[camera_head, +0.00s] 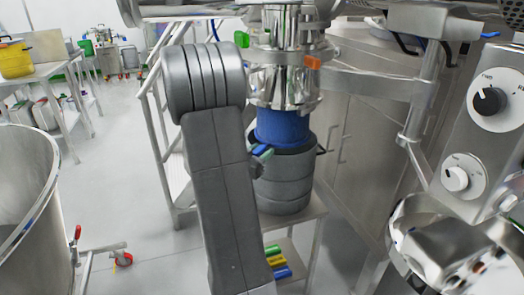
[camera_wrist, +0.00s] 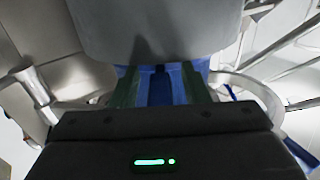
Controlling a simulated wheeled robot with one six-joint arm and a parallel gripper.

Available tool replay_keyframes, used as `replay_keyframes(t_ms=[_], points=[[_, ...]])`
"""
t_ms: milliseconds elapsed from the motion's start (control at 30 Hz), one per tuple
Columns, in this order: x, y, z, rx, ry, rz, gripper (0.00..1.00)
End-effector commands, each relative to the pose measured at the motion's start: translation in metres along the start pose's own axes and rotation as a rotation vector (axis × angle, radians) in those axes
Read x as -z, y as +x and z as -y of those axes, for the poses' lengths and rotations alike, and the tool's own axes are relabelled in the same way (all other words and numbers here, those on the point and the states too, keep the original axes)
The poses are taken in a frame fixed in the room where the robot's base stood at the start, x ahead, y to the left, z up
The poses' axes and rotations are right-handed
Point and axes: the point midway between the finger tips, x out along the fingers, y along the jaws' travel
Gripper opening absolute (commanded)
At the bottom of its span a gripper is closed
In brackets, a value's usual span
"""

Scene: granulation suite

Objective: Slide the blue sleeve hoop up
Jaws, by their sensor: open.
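The blue sleeve (camera_head: 283,127) is a band between the shiny steel outlet (camera_head: 285,85) above and a grey ribbed drum (camera_head: 285,180) below. In the wrist view, blue material (camera_wrist: 188,78) shows beside the drum's grey wall (camera_wrist: 155,28), which fills the top of the picture. My gripper (camera_wrist: 160,86) is open, with a dark green finger on each side of a darker blue strip there. I cannot tell whether the fingers touch it. In the head view my grey arm hides most of my gripper; only a small green and blue piece shows by the drum's upper left rim.
The drum stands on a small table (camera_head: 303,213) with several coloured rolls (camera_head: 277,262) below. A control panel (camera_head: 480,140) is at right, a steel vessel (camera_head: 25,190) at left. A white railing (camera_head: 160,110) stands behind my arm. Open floor (camera_head: 120,190) lies between.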

Motion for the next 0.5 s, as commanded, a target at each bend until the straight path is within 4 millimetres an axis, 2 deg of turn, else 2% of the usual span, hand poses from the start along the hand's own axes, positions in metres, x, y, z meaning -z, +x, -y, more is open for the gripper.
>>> replay_keyframes(t_ms=[133,433,500], points=[[0.0002,0.0101,-0.0003,0.0,-0.001,-0.001,0.42],[0.0001,0.0118,0.0,0.001,-0.001,-0.001,0.42],[0.0001,0.0117,0.0,0.001,0.0,-0.001,0.28]])
